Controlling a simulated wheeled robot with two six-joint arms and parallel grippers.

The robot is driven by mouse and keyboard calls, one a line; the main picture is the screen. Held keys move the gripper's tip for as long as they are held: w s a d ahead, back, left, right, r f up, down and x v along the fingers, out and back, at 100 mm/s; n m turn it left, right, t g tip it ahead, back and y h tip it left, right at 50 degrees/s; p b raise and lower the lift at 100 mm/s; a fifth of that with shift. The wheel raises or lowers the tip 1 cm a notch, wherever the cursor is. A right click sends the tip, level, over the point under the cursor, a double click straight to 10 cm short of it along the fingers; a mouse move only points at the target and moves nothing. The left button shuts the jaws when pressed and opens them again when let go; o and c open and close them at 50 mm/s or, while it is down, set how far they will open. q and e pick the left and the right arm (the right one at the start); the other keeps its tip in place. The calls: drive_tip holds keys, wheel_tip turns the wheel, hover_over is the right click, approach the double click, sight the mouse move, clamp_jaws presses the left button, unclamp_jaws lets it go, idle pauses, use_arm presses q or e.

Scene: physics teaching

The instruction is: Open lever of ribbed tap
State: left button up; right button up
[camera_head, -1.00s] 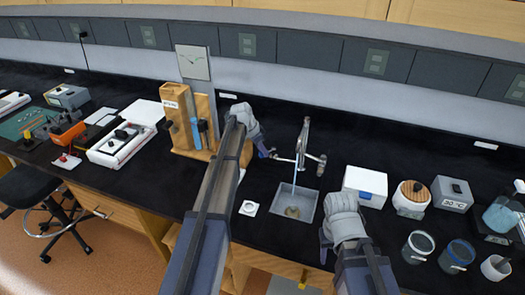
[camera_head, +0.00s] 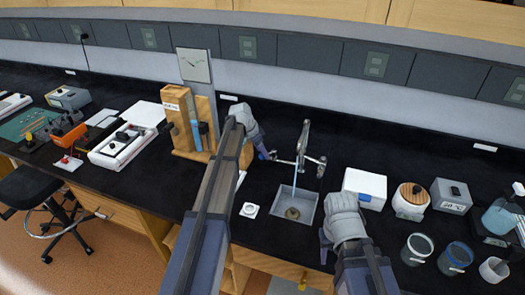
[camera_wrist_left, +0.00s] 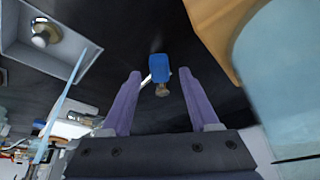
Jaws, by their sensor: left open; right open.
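The metal tap (camera_head: 304,145) stands behind the sink (camera_head: 316,208), with side valves low on its body. A thin pale-blue stream (camera_head: 294,180) runs from it into the sink. My left gripper (camera_head: 264,150) is open beside the tap's left side valve. In the left wrist view, a blue lever (camera_wrist_left: 158,68) with a metal end lies ahead of and between the spread fingers (camera_wrist_left: 163,100), with no visible contact. Whether this lever is ribbed is too small to tell. My right gripper (camera_head: 325,243) is open and empty at the sink's front right.
A wooden stand (camera_head: 184,120) with a blue tube is close left of my left gripper. A white box (camera_head: 365,186), a wooden-lidded pot (camera_head: 411,201) and several beakers stand to the right. A small white dish (camera_head: 249,209) lies left of the sink.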

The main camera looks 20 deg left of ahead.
use_arm(q)
drive_tip(key=p+v, duration=0.5)
drive_tip(key=v, duration=0.1)
drive_tip(key=shift+r, duration=0.3)
drive_tip(key=shift+s, duration=0.15)
drive_tip(key=shift+c, duration=0.3)
